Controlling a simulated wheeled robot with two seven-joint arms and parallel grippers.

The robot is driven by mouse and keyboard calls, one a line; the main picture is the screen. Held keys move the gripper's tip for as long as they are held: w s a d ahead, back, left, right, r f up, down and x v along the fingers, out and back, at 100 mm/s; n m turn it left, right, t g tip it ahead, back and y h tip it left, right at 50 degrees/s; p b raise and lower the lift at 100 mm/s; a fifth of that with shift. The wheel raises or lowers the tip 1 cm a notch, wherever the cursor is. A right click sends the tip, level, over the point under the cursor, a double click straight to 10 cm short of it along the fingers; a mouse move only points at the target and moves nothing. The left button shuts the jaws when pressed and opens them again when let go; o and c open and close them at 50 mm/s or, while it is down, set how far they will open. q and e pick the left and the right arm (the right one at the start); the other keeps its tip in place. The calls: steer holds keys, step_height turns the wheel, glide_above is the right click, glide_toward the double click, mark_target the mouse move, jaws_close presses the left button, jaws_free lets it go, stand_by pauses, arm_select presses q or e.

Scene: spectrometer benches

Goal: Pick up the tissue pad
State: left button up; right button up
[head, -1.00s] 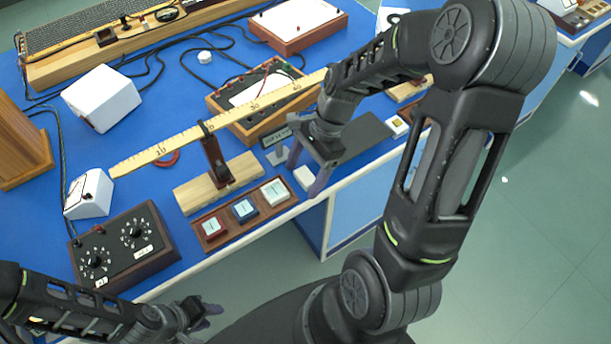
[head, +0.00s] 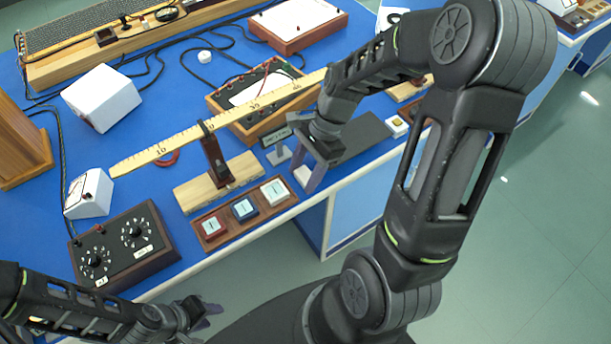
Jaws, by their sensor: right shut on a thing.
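The tissue pad (head: 303,175) is a small white block near the front edge of the blue bench, right of the wooden balance stand. My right gripper (head: 308,180) reaches down over it, with its fingers closed on the pad. The pad is partly hidden by the fingers, and I cannot tell whether it is clear of the bench top. My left gripper (head: 203,312) is low in the view, in front of the bench and away from the pad. Its fingers are too small and dark to tell whether they are apart.
A wooden tray (head: 209,245) with several coloured blocks lies left of the pad. A small sign on a stand (head: 278,145) is close behind my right gripper. A graduated beam (head: 225,121) extends above the bench on its stand. A dark flat plate (head: 367,134) lies to the right.

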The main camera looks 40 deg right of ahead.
mark_target(304, 176)
steer(key=c, duration=0.5)
steer(key=shift+r, duration=0.15)
step_height(304, 176, up, 10)
steer(key=shift+f, duration=0.1)
stand_by(0.6)
